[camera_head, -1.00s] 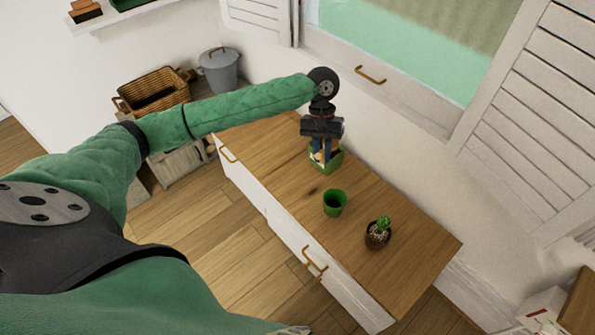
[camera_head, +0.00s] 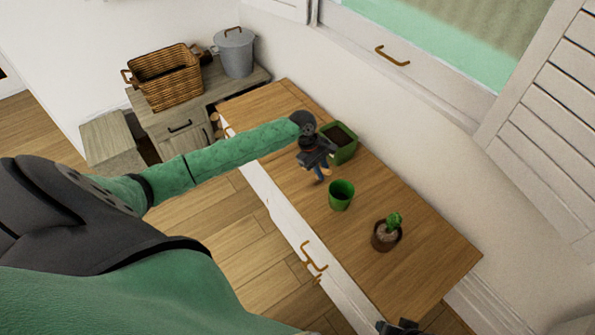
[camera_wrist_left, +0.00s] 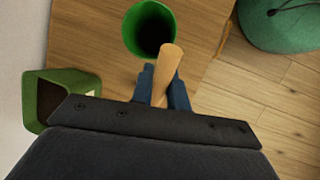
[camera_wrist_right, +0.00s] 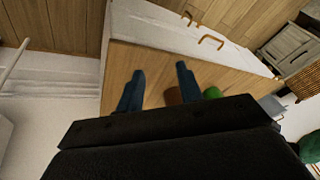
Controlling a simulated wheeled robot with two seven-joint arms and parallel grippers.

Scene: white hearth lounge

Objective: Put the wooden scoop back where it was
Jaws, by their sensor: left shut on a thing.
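The wooden scoop (camera_wrist_left: 168,68) is a pale wooden piece between the blue fingers of my left gripper (camera_wrist_left: 166,92). In the head view my left gripper (camera_head: 320,176) is shut on it, above the table beside the round green pot (camera_head: 341,195). The scoop's far end reaches toward that pot, which also shows in the left wrist view (camera_wrist_left: 150,30). A square green planter (camera_head: 338,143) with dark soil stands behind my left gripper. My right gripper (camera_wrist_right: 158,90) has its fingers apart and empty. It barely shows at the head view's bottom edge (camera_head: 400,327).
A small cactus in a brown pot (camera_head: 386,235) stands on the wooden table (camera_head: 430,262), toward its near right end. A wicker basket (camera_head: 165,76) and a grey metal bin (camera_head: 235,52) sit on a cabinet at the back left. The table's right end is clear.

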